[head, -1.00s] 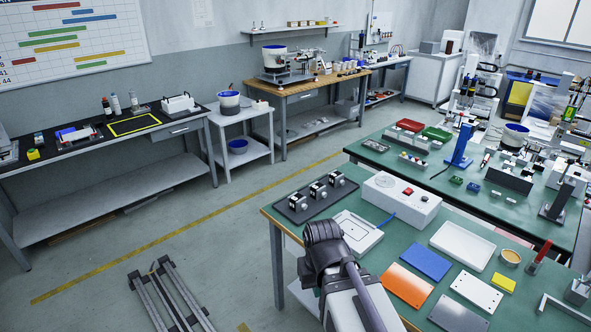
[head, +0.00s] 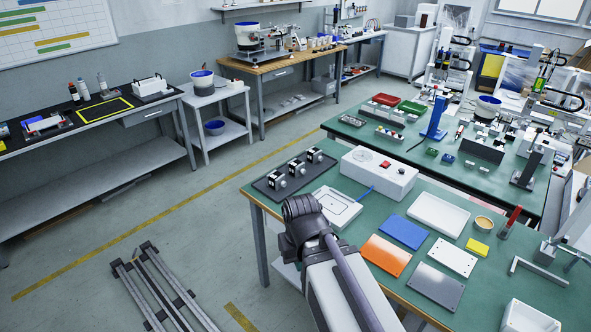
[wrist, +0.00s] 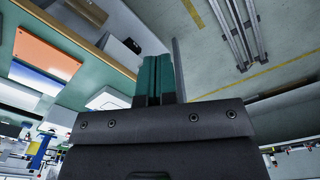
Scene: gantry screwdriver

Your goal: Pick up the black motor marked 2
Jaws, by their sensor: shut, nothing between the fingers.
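Three small black-and-silver motors stand in a row on a dark tray (head: 262,187) at the left end of the green table in the head view. They are the near motor (head: 276,179), the middle motor (head: 297,168) and the far motor (head: 315,156). Their markings are too small to read, so I cannot tell which is 2. My gripper (wrist: 154,60) shows in the wrist view with its green fingers together and nothing between them. My arm hides it in the head view. No motor shows clearly in the wrist view.
On the green table (head: 385,192), right of the motor tray, are a white box with a red button (head: 380,171), a white fixture (head: 335,206), an orange plate (head: 386,254), a blue plate (head: 403,232) and a white tray (head: 438,213). Open floor with rails (head: 165,290) lies to the left.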

